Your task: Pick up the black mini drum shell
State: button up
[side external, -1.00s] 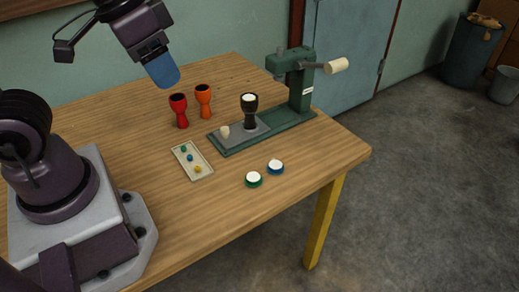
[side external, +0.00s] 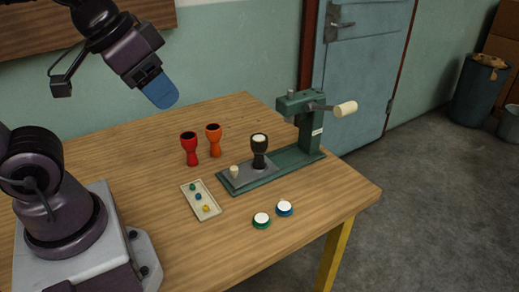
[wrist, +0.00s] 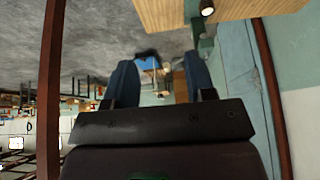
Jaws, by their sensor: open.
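The black mini drum shell (side external: 259,154) stands upright on the grey plate of the green press, with a white top showing. My gripper (side external: 163,98), with blue fingers, is high above the back left of the table, up and to the left of the black shell and apart from it. In the wrist view my gripper (wrist: 160,80) shows two blue fingers spread apart with nothing between them. That view looks out over the room, and the black shell cannot be made out clearly there.
A red shell (side external: 190,148) and an orange shell (side external: 214,140) stand left of the green press (side external: 309,128). A small tray (side external: 211,212) holds coloured pieces. Green (side external: 262,221) and blue (side external: 284,209) white-topped discs lie in front.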

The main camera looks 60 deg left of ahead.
jog(key=shift+o, duration=0.2)
jog(key=o, duration=0.5)
jog(key=n+g, duration=0.5)
jog(key=n, duration=1.1)
send_near(259, 138)
jog(key=f, duration=0.5)
jog(key=shift+s+a, duration=0.15)
jog(key=shift+a, duration=0.1)
jog(key=shift+w+d+f, duration=0.1)
jog(key=shift+w+f, duration=0.15)
jog(key=shift+f, duration=1.1)
jog(key=shift+w+d+f, duration=0.1)
jog(key=shift+w+f, duration=0.1)
jog(key=shift+f, duration=1.2)
